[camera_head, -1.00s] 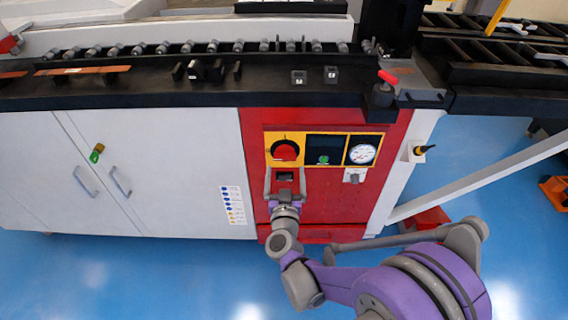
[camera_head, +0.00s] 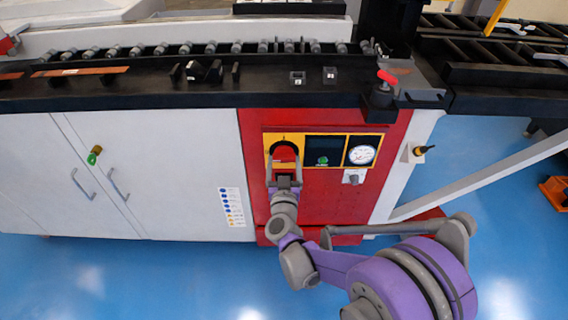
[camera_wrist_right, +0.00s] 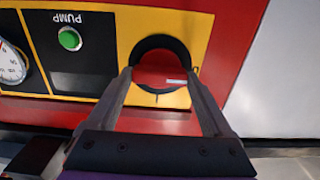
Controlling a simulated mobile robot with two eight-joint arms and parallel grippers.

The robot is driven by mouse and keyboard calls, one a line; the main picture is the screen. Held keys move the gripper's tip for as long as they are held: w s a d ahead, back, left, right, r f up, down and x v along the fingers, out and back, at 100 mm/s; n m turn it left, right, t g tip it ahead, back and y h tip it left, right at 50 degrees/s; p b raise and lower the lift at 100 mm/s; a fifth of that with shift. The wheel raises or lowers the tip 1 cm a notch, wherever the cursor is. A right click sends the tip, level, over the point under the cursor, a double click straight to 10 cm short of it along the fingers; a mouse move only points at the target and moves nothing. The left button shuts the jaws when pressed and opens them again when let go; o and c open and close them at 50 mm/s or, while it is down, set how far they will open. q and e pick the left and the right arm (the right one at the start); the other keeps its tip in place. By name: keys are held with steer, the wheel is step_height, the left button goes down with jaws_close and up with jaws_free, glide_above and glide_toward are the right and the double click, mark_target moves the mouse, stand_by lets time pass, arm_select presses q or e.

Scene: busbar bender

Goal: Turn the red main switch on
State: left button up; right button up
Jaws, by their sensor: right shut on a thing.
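The red main switch (camera_head: 284,152) is a round red knob in a black ring on a yellow plate, at the left of the red panel. It also shows in the right wrist view (camera_wrist_right: 158,68), with a small pale mark on the knob. My right gripper (camera_head: 284,164) is at the switch, reaching up from below, with one finger on each side of the knob. In the right wrist view the fingertips (camera_wrist_right: 160,75) press on the knob's two sides. My left gripper is not in view.
Right of the switch are a dark panel with a green pump button (camera_head: 323,160) and a round white gauge (camera_head: 361,154). A small grey switch (camera_head: 353,177) sits below the gauge. The black bench edge (camera_head: 180,100) juts out above. White cabinet doors (camera_head: 150,170) are at left.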

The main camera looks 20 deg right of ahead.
steer(key=shift+c, duration=0.7)
steer(key=shift+m, duration=0.4)
steer(key=m, duration=0.3)
steer(key=shift+m, duration=0.4)
steer(key=m, duration=0.4)
steer(key=shift+m+p, duration=0.3)
steer(key=m, duration=0.8)
steer(key=shift+m+p, duration=0.3)
steer(key=shift+p, duration=0.05)
